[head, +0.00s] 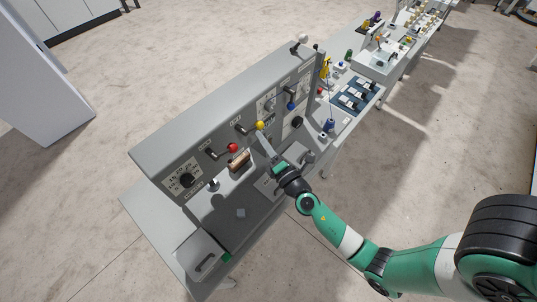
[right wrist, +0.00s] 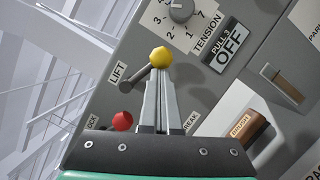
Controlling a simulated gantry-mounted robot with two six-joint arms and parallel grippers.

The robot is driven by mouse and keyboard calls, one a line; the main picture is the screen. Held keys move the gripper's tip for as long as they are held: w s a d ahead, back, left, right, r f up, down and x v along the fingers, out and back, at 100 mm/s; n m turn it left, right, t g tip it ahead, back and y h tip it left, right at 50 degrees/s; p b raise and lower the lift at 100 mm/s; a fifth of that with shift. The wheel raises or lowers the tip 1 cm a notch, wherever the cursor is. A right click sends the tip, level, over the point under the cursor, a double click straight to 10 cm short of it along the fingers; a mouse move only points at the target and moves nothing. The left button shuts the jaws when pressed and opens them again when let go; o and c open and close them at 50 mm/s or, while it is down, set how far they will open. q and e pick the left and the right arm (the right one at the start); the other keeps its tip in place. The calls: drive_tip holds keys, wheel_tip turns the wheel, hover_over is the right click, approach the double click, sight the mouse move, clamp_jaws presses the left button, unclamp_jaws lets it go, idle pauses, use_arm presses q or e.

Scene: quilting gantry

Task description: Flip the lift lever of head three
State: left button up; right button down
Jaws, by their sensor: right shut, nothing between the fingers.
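The lift lever has a yellow ball knob (head: 260,126) on a dark arm and stands out from the grey panel (head: 200,128). In the right wrist view the yellow knob (right wrist: 160,56) is just beyond my fingertips, and its arm runs down left beside a "LIFT" label (right wrist: 119,73). My right gripper (head: 262,136) is shut and empty, its tips at the knob; it also shows in the right wrist view (right wrist: 159,78). I cannot tell whether tips and knob touch. My left gripper is out of view.
A red-knobbed lever (head: 232,147) is left of the yellow one, and a blue-knobbed lever (head: 291,105) is right of it. A brown brush handle (right wrist: 252,125) and a tension dial (right wrist: 181,9) are close by. A bench (head: 369,100) with trays continues at upper right.

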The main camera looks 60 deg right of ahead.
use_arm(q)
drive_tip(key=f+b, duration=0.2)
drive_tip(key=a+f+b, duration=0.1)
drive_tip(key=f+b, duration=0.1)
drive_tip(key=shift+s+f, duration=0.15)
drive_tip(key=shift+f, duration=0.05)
use_arm(e)
drive_tip(key=w+a+f+v, duration=0.1)
drive_tip(key=a+v, duration=0.1)
drive_tip(key=v, duration=1)
drive_tip(key=shift+f, duration=0.45)
drive_tip(key=shift+s+a, duration=0.1)
drive_tip(key=shift+a, duration=0.05)
